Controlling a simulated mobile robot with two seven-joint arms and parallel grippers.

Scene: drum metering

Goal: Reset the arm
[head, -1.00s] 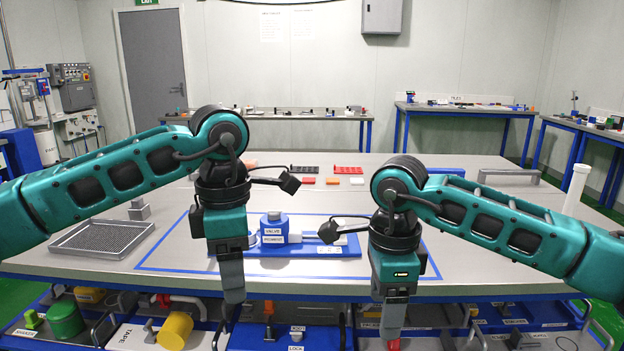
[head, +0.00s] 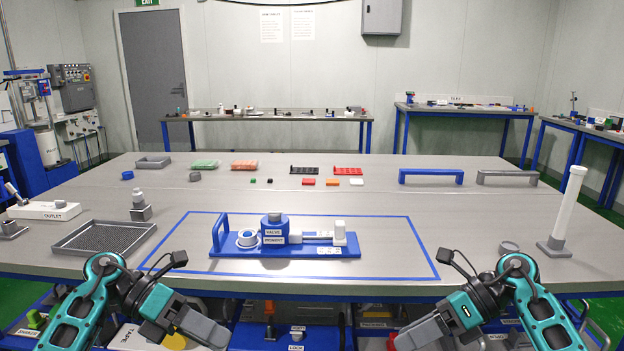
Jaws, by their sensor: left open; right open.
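My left arm is folded low at the front left of the table. Its gripper (head: 214,334) points inward and down, below the table's front edge, and holds nothing that I can see. My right arm is folded low at the front right, roughly mirroring the left. Its gripper (head: 408,338) also points inward and down, in front of the edge and apart from the left one. Both are open, though the gap between the fingers is hard to see. The blue valve fixture (head: 340,245) stands upright inside the blue taped outline, untouched by either gripper.
A mesh tray (head: 70,250) and a white outlet block (head: 45,210) are at left. A white upright tube (head: 566,205) stands at right. Storage bins (head: 270,335) sit under the table.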

